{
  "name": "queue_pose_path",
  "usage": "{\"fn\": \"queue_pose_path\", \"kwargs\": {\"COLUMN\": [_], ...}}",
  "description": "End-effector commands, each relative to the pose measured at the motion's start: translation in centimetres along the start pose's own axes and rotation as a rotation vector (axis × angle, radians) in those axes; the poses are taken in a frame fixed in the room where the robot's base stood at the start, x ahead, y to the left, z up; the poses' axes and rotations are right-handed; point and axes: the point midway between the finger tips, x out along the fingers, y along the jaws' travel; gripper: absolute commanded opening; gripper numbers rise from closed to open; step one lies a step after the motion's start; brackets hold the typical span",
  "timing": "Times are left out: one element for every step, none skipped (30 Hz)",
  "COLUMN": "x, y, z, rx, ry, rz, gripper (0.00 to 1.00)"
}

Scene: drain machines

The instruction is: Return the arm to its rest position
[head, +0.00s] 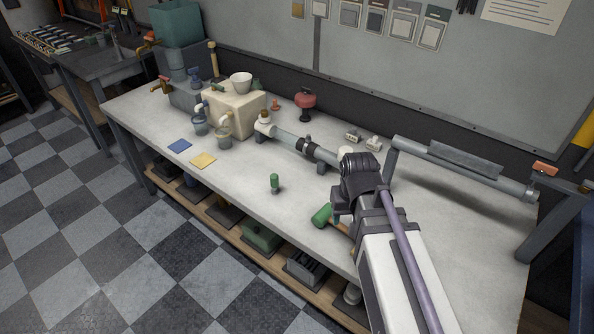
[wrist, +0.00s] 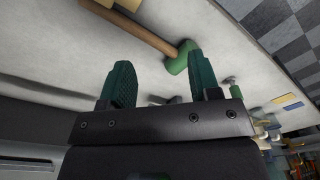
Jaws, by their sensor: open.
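My arm (head: 395,250) reaches from the lower right over the right half of the workbench in the head view. In the wrist view my gripper (wrist: 160,76) has its two dark green fingers spread wide with nothing between them. In the head view I cannot make out the fingertips. A green-headed mallet (head: 322,215) with a wooden handle lies on the bench just left of my arm. It also shows beyond the fingertips in the wrist view (wrist: 179,58), apart from them.
The workbench (head: 225,183) carries a grey pipe (head: 323,155) with a black collar, a small green-topped piece (head: 274,182), a red-topped item (head: 305,101) and a beige block (head: 234,113) with cups. A long pipe (head: 465,169) stands at the right.

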Motion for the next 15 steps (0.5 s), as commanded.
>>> {"fn": "queue_pose_path", "kwargs": {"x": [-0.2,-0.2,-0.2,-0.2,-0.2,-0.2,-0.2,-0.2,-0.2,-0.2,-0.6,-1.6,-2.4,-3.2,-3.9], "y": [1.1,1.5,1.8,1.9,1.9,1.9,1.9,1.9,1.9,1.9,1.9,1.9,1.9,1.9,1.9], "z": [3.1,4.0,4.7,4.8,4.8,4.7,4.6,4.6,4.5,4.5,4.5,4.5,4.4,4.3,4.3], "rx": [0.031,0.043,0.054,0.058,0.06,0.059,0.059,0.058,0.058,0.058,0.057,0.057,0.057,0.057,0.057], "ry": [-0.027,-0.04,-0.051,-0.056,-0.059,-0.059,-0.058,-0.058,-0.058,-0.057,-0.057,-0.057,-0.057,-0.057,-0.056], "rz": [0.002,0.003,0.004,0.004,0.004,0.004,0.004,0.004,0.004,0.004,0.004,0.004,0.004,0.005,0.005], "gripper": [0.57,0.57,0.57,0.57,0.57,0.57,0.57,0.57,0.57,0.57,0.57,0.57,0.57,0.57,0.57]}}
